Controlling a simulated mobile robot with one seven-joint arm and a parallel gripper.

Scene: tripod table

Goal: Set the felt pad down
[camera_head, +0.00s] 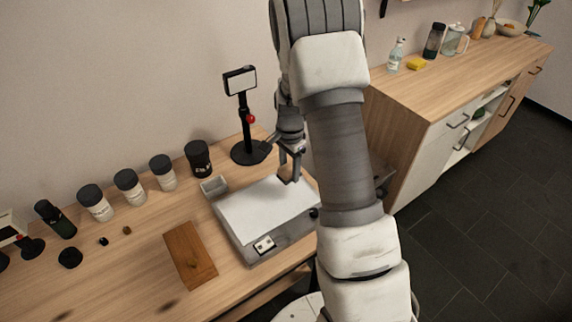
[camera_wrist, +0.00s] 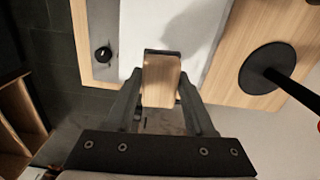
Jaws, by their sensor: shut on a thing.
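My gripper (camera_wrist: 160,88) is shut on a small block with a light wooden face and a dark edge, which I take to be the felt pad (camera_wrist: 160,82). In the head view my gripper (camera_head: 290,178) hangs at the far right part of a white sheet or plate (camera_head: 262,212) on a grey tray-like base (camera_head: 236,240). The pad can hardly be told apart there from the dark fingertips. In the wrist view the white surface (camera_wrist: 140,25) lies beyond the pad, with a shadow on it. I cannot tell whether the pad touches it.
A black stand with a small screen (camera_head: 240,82) and round foot (camera_head: 250,152) stands close behind my gripper. A brown wooden board (camera_head: 190,254) lies left of the base. Several dark-lidded jars (camera_head: 130,188) line the wall. A sideboard (camera_head: 450,85) stands right.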

